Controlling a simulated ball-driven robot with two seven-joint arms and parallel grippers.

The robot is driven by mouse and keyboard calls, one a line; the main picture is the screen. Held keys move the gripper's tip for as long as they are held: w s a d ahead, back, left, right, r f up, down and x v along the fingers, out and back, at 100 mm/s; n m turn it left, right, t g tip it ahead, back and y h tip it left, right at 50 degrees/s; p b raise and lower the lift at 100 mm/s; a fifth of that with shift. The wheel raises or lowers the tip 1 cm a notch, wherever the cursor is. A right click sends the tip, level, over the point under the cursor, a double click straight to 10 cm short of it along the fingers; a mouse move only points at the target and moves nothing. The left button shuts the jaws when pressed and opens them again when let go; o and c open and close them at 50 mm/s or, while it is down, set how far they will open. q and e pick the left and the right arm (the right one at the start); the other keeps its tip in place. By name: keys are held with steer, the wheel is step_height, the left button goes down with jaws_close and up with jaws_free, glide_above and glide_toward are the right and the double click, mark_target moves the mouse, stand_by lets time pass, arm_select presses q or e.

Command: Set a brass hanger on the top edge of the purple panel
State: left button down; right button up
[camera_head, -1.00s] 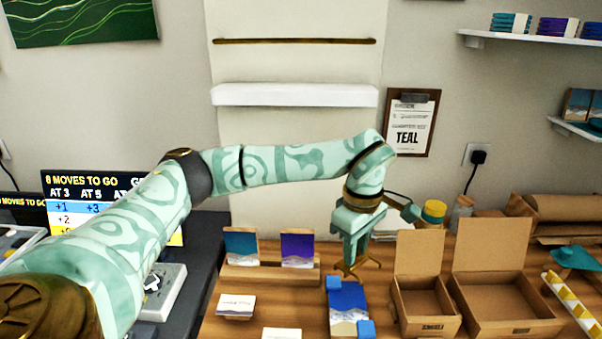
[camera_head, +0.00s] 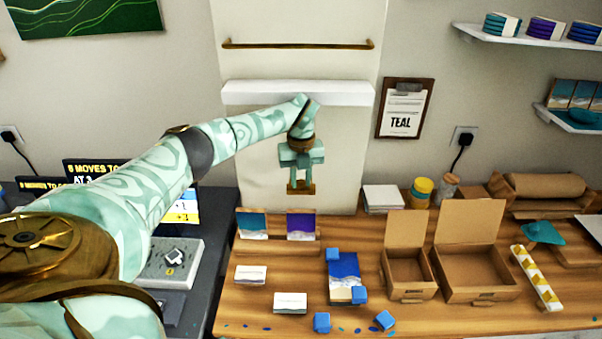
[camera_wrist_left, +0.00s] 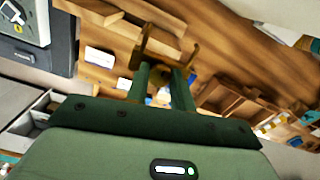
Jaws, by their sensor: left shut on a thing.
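My left gripper (camera_head: 301,182) is shut on a brass hanger (camera_head: 301,190) in the head view, held in the air above and behind the small panels. In the left wrist view the brass hanger (camera_wrist_left: 165,50) shows as a bracket at the fingertips. A small purple panel (camera_head: 301,223) with a white lower part stands upright in a wooden rack (camera_head: 275,247), just below the gripper in the picture and apart from the hanger. My right gripper is not in view.
A teal panel (camera_head: 252,224) stands left of the purple one. Two open cardboard boxes (camera_head: 408,270) are at right. A white shelf (camera_head: 298,93) and brass rail (camera_head: 298,44) are on the wall behind. White card stacks (camera_head: 250,275) lie in front of the rack.

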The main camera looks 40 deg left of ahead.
arm_select(q)
step_height(320, 180, down, 6)
steer(key=b, duration=0.5)
steer(key=shift+f, duration=0.35)
steer(key=shift+p, duration=0.35)
steer(key=shift+f, duration=0.15)
stand_by(0.4)
steer(key=shift+f, duration=0.35)
steer(key=shift+f, duration=0.1)
